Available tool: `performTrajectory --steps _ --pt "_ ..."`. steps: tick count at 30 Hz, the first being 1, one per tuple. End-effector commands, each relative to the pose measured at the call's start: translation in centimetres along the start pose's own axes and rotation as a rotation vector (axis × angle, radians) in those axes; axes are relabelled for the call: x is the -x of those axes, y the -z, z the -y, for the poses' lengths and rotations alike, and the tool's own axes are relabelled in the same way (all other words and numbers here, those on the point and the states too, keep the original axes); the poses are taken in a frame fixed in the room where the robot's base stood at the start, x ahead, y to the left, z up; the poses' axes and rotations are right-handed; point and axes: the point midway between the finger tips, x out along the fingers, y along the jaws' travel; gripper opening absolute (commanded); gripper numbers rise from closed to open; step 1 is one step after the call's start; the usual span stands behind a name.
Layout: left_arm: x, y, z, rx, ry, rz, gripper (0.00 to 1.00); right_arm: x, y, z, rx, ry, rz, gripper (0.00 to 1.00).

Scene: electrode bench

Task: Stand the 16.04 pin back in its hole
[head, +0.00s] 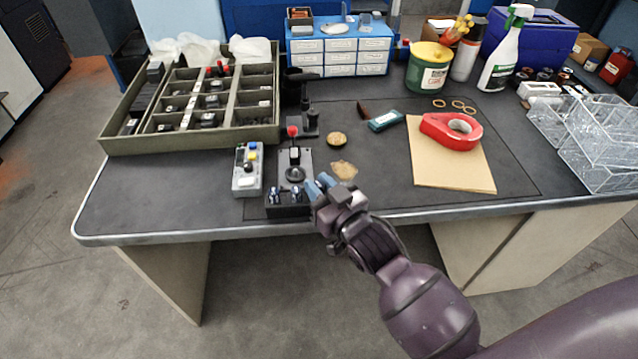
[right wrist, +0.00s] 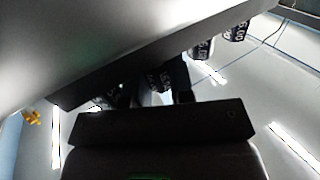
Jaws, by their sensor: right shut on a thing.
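My right gripper (head: 319,186) has its blue fingertips just right of the black pin block (head: 290,210) at the front edge of the bench. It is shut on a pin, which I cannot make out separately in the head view. In the right wrist view a dark pin with a white-lettered collar (right wrist: 154,82) sits between the fingers; its full number is not readable. Other lettered pins (right wrist: 203,49) show along the dark block edge there. In the head view, shiny pins (head: 296,193) stand in the block. The hole itself is hidden. My left gripper is not in view.
A stand with a red knob (head: 292,131) is behind the block. A grey box with coloured buttons (head: 247,181) is to its left. A compartment tray (head: 190,143) lies at back left. A red tape dispenser (head: 450,131) lies on brown card (head: 455,175) at right.

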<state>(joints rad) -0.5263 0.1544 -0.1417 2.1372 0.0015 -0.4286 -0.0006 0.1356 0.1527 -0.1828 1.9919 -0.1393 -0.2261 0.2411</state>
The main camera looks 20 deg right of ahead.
Motion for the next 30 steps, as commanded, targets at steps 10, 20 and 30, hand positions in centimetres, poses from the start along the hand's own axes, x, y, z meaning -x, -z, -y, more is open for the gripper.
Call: performTrajectory --steps 10,20,30 --pt "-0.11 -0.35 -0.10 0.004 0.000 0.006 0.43 -0.01 -0.64 0.01 0.000 0.000 -0.001 0.00" --pt "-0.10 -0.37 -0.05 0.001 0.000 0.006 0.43 0.01 -0.76 -0.04 0.000 -0.001 0.001 0.52" --pt "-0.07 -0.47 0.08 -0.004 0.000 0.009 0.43 0.06 -1.02 -0.12 0.001 -0.002 0.008 0.52"
